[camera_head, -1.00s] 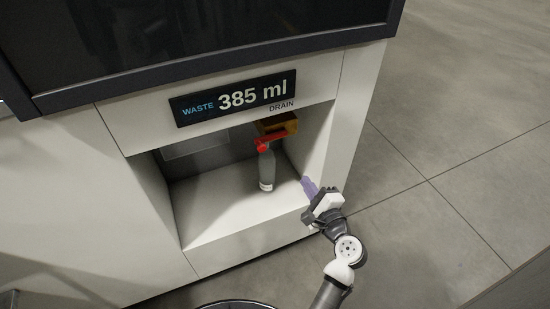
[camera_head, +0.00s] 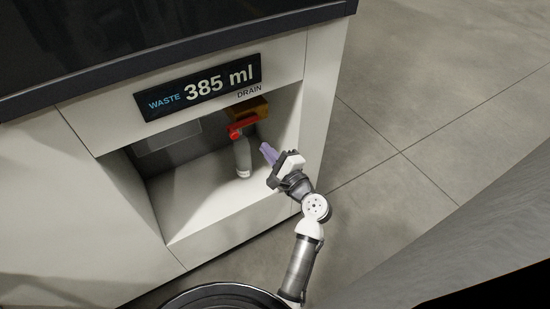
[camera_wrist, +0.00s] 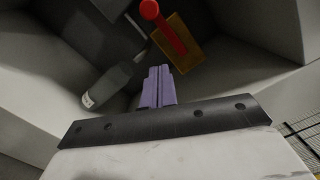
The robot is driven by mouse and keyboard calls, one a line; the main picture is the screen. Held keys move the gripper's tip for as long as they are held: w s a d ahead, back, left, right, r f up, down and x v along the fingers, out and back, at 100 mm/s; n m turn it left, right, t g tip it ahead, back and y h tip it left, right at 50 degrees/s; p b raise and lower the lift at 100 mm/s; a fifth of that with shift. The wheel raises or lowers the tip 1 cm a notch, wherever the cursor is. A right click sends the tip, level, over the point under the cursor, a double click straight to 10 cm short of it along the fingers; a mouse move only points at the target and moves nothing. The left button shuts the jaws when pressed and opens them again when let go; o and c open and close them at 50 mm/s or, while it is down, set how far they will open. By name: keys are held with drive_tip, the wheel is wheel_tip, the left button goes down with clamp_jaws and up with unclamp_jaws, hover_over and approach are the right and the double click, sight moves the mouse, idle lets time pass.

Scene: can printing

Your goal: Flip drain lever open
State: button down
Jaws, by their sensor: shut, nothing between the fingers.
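The red drain lever (camera_head: 241,126) sits on a brass-coloured valve block (camera_head: 249,108) at the top of the recess, under the DRAIN label. In the wrist view the red lever (camera_wrist: 164,24) lies along the brass block (camera_wrist: 178,40), with its rounded end at the top. My gripper (camera_head: 266,151) is shut and empty, with purple fingers pointing into the recess, just below and right of the lever. In the wrist view my gripper's fingertips (camera_wrist: 158,72) are a little short of the brass block, and I see no contact with the lever.
A grey bottle-like cylinder (camera_head: 243,158) with a pale end hangs or stands below the lever; it also shows in the wrist view (camera_wrist: 108,86). The recess has a white floor (camera_head: 208,205) and side walls. A display panel (camera_head: 198,93) reads WASTE 385 ml above.

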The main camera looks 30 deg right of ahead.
drive_tip(key=w+a+r+p, duration=0.1)
drive_tip(key=w+a+r, duration=0.1)
drive_tip(key=w+a, duration=0.2)
drive_tip(key=shift+w+p, duration=0.2)
drive_tip(key=shift+p, duration=0.15)
